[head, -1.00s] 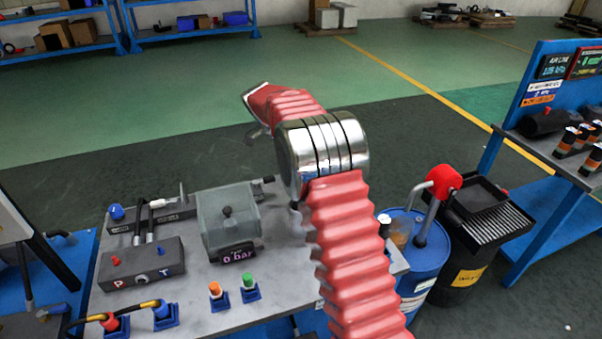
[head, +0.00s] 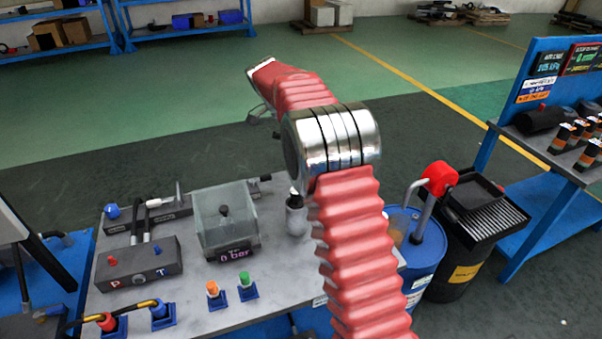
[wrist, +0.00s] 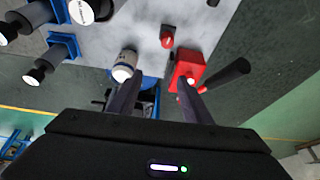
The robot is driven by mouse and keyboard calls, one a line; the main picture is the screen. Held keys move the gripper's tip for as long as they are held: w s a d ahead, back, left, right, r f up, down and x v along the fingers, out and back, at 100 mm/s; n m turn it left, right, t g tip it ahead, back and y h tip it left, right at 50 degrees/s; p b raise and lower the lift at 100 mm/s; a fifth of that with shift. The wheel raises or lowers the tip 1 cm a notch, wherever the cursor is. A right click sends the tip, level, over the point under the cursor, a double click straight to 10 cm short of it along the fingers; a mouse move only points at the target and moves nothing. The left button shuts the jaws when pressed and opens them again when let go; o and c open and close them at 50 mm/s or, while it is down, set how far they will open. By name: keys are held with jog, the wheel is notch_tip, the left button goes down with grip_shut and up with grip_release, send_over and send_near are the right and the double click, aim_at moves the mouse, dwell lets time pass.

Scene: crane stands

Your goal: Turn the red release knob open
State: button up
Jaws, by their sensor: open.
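A small red knob (head: 112,261) sits on the dark block marked P and T (head: 138,268) at the left of the bench in the head view. In the wrist view a small red piece (wrist: 167,36) stands on the grey top, and a red block (wrist: 187,68) with a black handle (wrist: 226,75) lies below it. I cannot tell which red part is the release knob. My gripper (wrist: 160,84) is open and empty in the wrist view. Its right finger overlaps the red block in the picture; contact is unclear. In the head view my arm mostly hides it.
A clear box with a "0 bar" display (head: 236,252) stands mid-bench, with orange (head: 212,288) and green (head: 244,278) capped pieces in front. A blue drum (head: 420,258) and black bin (head: 482,235) stand right. A white cylinder (wrist: 126,62) is beside my left finger.

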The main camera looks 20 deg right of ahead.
jog(key=shift+s+d+f+n+t+y, duration=0.3)
jog(key=shift+s+d+n+t+y, duration=0.5)
jog(key=shift+n, duration=2.75)
jog(key=shift+s+d+f+n+t+y, duration=0.5)
jog(key=shift+n+y, duration=0.65)
jog(key=shift+n, duration=2.35)
jog(key=shift+s+d+f+n+t+y, duration=0.15)
jog(key=shift+s+d+n+t+y, duration=0.6)
jog(key=shift+n, duration=2.8)
jog(key=shift+a, duration=0.2)
jog(key=x, duration=1.3)
jog(key=shift+a+f, duration=0.3)
jog(key=shift+f, duration=0.1)
jog(key=shift+c, duration=0.3)
